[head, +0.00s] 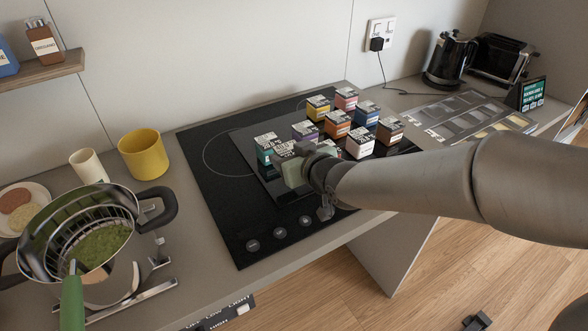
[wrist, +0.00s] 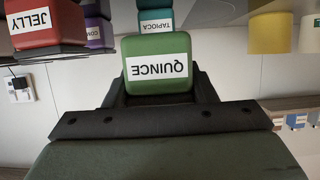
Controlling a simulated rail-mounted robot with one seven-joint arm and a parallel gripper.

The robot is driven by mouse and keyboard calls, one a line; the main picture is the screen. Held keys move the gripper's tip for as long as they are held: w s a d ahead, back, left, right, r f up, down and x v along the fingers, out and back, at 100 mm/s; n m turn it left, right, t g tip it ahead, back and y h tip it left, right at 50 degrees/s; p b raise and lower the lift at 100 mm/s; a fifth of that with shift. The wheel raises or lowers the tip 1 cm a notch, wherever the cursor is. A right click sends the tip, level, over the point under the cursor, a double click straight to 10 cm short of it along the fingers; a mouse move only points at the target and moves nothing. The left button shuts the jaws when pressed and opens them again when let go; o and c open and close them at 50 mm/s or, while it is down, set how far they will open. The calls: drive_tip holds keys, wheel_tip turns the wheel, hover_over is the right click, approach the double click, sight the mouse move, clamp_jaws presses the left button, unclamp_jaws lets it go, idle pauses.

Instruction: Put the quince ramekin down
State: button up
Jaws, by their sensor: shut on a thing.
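The quince ramekin (wrist: 158,72) is a green block-like pot with a white QUINCE label, upside down in the wrist view. My gripper (wrist: 160,92) is shut on it, one dark finger on each side. In the head view the ramekin shows as a pale green block (head: 293,173), partly hidden behind my gripper (head: 312,168). It is near the front left of a group of labelled ramekins over the black hob. The teal tapioca ramekin (head: 267,147) is just behind it; it also shows in the wrist view (wrist: 157,16). I cannot tell whether the quince ramekin touches the surface.
Several ramekins, such as an orange one (head: 337,123) and a brown one (head: 389,131), stand close together on the hob (head: 222,200). A red jelly ramekin (wrist: 45,22) shows in the wrist view. A pot (head: 85,235) and yellow canister (head: 146,155) stand left. The hob's left side is clear.

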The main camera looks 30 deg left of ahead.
drive_tip(key=shift+w+a+f, duration=0.2)
drive_tip(key=shift+a+f, duration=0.2)
drive_tip(key=shift+f, duration=0.05)
drive_tip(key=f, duration=0.2)
drive_tip(key=shift+w+a+f, duration=0.25)
drive_tip(key=shift+a+f, duration=0.1)
drive_tip(key=shift+f, duration=0.45)
drive_tip(key=shift+f+b, duration=0.3)
drive_tip(key=shift+b, duration=0.2)
drive_tip(key=o, duration=1.1)
drive_tip(key=shift+d, duration=0.1)
drive_tip(key=shift+r+p, duration=0.2)
drive_tip(key=shift+p, duration=0.4)
